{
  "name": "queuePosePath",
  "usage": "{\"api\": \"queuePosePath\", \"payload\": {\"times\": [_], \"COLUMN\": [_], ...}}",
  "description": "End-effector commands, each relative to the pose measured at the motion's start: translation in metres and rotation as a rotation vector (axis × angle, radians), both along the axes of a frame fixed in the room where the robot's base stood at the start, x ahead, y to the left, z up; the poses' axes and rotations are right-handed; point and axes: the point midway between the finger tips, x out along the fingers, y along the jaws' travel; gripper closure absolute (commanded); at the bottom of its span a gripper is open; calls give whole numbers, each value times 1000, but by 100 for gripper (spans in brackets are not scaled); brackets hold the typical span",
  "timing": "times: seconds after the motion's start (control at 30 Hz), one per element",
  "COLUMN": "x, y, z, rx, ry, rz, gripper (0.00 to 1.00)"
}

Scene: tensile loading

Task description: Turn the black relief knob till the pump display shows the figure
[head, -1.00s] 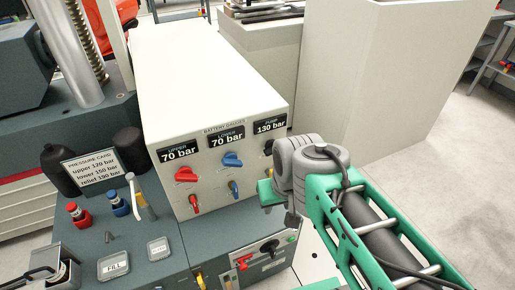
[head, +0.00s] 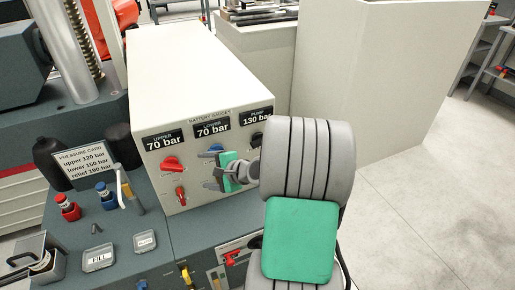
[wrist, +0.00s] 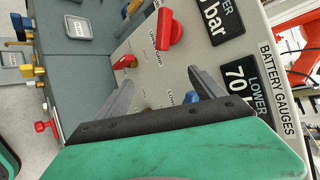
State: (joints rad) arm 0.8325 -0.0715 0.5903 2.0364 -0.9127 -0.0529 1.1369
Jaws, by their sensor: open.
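The pump display (head: 257,117) on the cream gauge box reads 130 bar. The black relief knob (head: 256,139) below it shows only in part; my arm covers the rest. My gripper (head: 211,173) is open and empty in front of the box, by the blue lower knob (head: 216,148), which it partly hides. In the wrist view its two fingers (wrist: 160,92) stand apart, facing the panel, with a bit of blue (wrist: 190,97) beside one finger. The relief knob is not visible there. The pressure card (head: 86,164) reads upper 120, lower 150, relief 190 bar.
The upper display (head: 163,140) and lower display (head: 212,128) both read 70 bar. A red knob (head: 172,163) and a small red valve (head: 181,196) sit left of my gripper. Red and blue fittings (head: 67,207) and a FILL tray (head: 99,257) stand on the bench.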

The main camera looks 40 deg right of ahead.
Motion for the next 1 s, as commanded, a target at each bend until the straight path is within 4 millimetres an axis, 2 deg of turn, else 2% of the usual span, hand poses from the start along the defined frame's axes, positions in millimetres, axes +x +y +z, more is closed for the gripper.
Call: {"api": "queuePosePath", "payload": {"times": [0.03,0.1,0.13,0.2,0.3,0.4,0.73,0.83,1.0], "x": [-3,-16,-24,-46,-64,-60,-2,6,7], "y": [-48,-107,-130,-171,-201,-209,-223,-226,-227], "z": [-16,-14,-13,-12,-9,-7,-6,-6,-6], "rx": [224,525,635,835,980,1014,1007,1006,1006], "ry": [-69,-199,-254,-362,-452,-471,-466,-468,-468], "rz": [-202,-442,-523,-664,-756,-771,-766,-767,-768], "gripper": [17,11,9,9,9,9,9,9,9]}}
